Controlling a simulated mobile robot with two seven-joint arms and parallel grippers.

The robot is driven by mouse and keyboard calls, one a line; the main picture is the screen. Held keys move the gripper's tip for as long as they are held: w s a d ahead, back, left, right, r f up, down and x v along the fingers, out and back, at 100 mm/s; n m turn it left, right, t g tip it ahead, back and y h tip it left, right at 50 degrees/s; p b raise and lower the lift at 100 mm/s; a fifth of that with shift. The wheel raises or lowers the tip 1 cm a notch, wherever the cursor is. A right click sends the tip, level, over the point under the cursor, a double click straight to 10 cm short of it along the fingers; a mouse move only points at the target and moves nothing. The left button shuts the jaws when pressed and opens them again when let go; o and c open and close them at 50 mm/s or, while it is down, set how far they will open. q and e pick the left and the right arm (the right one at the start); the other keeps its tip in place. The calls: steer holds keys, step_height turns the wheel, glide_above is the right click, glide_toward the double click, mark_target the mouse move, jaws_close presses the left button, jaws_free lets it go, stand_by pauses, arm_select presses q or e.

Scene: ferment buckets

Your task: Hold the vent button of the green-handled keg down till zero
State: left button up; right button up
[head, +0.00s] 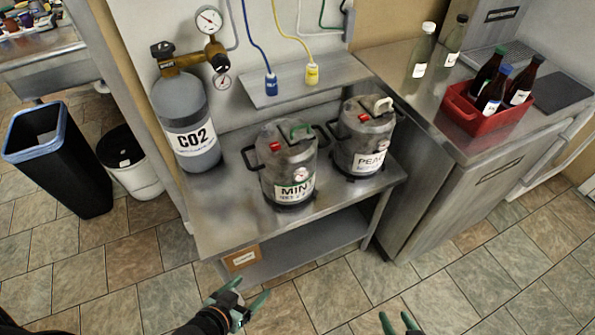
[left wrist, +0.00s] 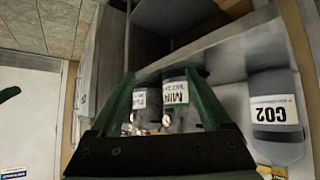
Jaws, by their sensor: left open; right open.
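The green-handled keg (head: 288,165) is a grey metal keg labelled MINT, standing upright on the steel bench. My left gripper (head: 243,292) is open and empty, low in front of the bench and apart from the keg. My right gripper (head: 397,319) is open and empty at the bottom edge, partly cut off.
A second keg (head: 363,140) with a pale handle and red button stands close right of the first. A CO2 cylinder (head: 187,118) stands left. Blue (head: 271,84) and yellow (head: 312,73) hose connectors hang above. A red bottle crate (head: 470,115) is on the right counter.

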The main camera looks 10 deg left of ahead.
arm_select(q)
jaws_close()
stand_by(0.4)
stand_by(0.9)
